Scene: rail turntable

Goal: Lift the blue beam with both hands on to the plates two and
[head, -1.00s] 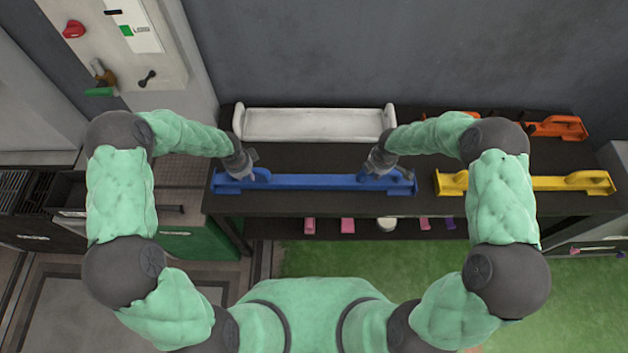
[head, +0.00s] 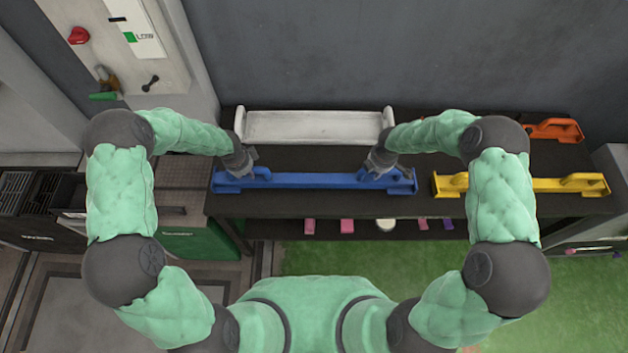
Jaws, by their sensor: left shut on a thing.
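The blue beam (head: 310,181) lies lengthwise along the front of the dark table, with a raised handle near each end. My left gripper (head: 247,173) is at the beam's left handle and shut on it. My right gripper (head: 374,172) is at the right handle, its fingers too small and partly hidden to tell if they are closed. The beam appears to rest on the table. I cannot make out any numbered plates.
A white tray (head: 312,127) stands behind the beam on the dark table (head: 320,206). A yellow beam (head: 560,186) lies to the right, and an orange beam (head: 555,130) behind it. Several small pink, white and purple things sit on a lower shelf. A wall rises behind.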

